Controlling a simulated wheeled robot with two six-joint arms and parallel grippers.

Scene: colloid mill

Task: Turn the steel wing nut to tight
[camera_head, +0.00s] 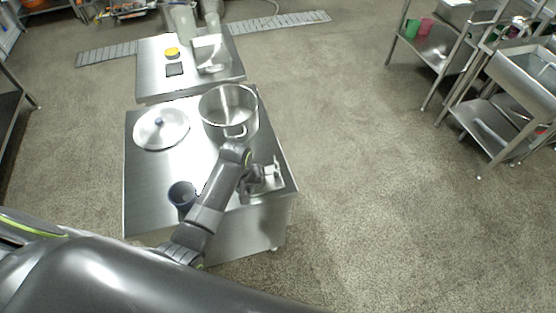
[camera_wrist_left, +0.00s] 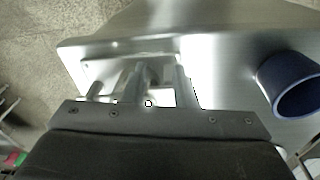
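A steel fixture (camera_head: 270,184) sits at the front right corner of the steel table, with small upright steel parts on it. It also shows in the left wrist view (camera_wrist_left: 97,66), as a flat plate with upright metal pieces. I cannot pick out the wing nut for certain among these grey parts. My left gripper (camera_wrist_left: 155,84) is right at the fixture, its fingers blending with the steel parts. Whether they are open or touch or hold anything cannot be told. My left arm hides part of the table in the head view. My right gripper is not in view.
A large steel pot (camera_head: 229,108) and a round lid (camera_head: 161,128) stand at the table's back. A dark blue cup (camera_head: 183,194) is left of my forearm, and also in the wrist view (camera_wrist_left: 290,84). A second steel table (camera_head: 150,68) stands behind.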

